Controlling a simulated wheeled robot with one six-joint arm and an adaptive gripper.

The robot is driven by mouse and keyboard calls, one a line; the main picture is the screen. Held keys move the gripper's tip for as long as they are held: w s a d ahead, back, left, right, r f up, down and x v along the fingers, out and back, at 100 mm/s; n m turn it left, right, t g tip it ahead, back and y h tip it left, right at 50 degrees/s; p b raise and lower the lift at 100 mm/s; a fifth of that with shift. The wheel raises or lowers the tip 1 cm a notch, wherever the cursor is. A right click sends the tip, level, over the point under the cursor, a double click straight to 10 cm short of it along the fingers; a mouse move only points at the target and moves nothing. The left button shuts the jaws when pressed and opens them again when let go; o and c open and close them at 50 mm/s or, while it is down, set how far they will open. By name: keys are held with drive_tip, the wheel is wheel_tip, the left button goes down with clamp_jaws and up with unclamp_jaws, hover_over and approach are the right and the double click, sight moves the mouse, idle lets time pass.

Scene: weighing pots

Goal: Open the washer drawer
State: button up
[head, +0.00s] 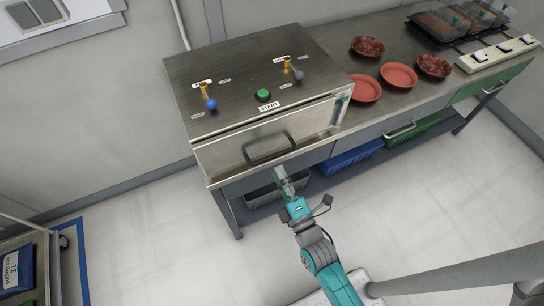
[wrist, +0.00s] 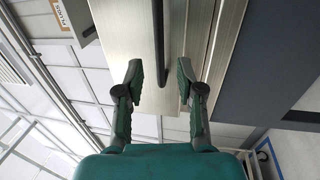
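The washer (head: 240,85) is a steel box on the bench, with a green START button on top. Its drawer front (head: 225,157) carries a dark bar handle (head: 270,148) and looks shut, flush with the box. My gripper (head: 281,174) is just in front of and below the handle in the head view. In the wrist view my gripper (wrist: 159,72) is open, its two green-padded fingers apart. The handle (wrist: 161,45) shows as a dark bar between the fingers, touching neither. I cannot tell how deep it sits between them.
Red bowls (head: 398,75) stand on the bench right of the washer, some filled. A white switch panel (head: 498,54) and tray of containers lie farther right. Below are a grey bin (head: 262,194) and blue bin (head: 350,158). A cart (head: 35,262) stands at lower left. Floor is clear left of my arm.

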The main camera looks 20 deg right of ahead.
sight(271, 156)
drive_tip(key=shift+w+r, duration=0.2)
drive_tip(key=shift+w, duration=0.85)
drive_tip(key=shift+w+r, duration=0.15)
drive_tip(key=shift+w, duration=0.85)
drive_tip(key=shift+w+r, duration=0.2)
drive_tip(key=shift+w, duration=0.85)
clamp_jaws()
